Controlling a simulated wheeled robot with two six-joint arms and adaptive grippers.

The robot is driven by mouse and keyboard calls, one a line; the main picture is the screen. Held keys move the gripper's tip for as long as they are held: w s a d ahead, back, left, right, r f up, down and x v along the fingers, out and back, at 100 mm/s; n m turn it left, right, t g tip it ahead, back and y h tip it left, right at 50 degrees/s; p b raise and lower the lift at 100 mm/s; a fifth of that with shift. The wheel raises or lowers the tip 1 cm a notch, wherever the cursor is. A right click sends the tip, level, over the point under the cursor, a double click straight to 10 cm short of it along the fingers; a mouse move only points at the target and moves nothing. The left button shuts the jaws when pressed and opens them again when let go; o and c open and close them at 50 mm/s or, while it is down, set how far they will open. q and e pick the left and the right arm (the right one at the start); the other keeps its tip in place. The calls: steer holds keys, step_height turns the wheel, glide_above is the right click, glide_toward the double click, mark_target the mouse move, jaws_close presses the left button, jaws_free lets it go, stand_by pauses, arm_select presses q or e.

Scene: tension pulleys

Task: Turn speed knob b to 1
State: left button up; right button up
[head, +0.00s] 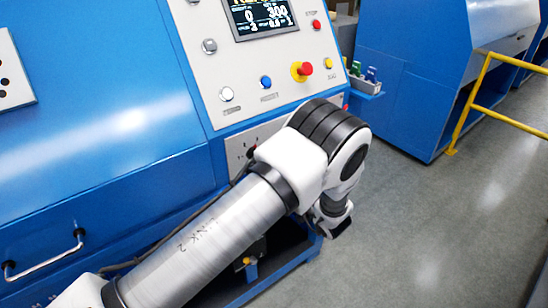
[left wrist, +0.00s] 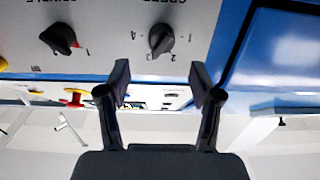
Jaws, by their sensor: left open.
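In the left wrist view, which appears upside down, a black rotary knob (left wrist: 161,39) sits on the light panel under a partly cut label that looks like "SPEED". Digits stand around it; its pointer seems near the 3, but this is not sharp. A second dark knob (left wrist: 62,38) with a red mark sits to its left, by a label like "SPINDLE". My left gripper (left wrist: 161,80) is open and empty, its fingertips in line with the speed knob and apparently short of it. My right gripper is out of view.
The blue machine's control panel (head: 215,75) carries a screen (head: 262,15), buttons and a red emergency stop (head: 305,68). A yellow rail (head: 500,118) and another blue machine (head: 415,90) stand right. The grey floor (head: 430,230) there is clear.

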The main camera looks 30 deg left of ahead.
arm_select(q)
steer(key=p+x, duration=0.1)
steer(key=x, duration=0.6)
steer(key=shift+a+f, duration=0.15)
steer(key=shift+a, duration=0.2)
steer(key=c, duration=1.1)
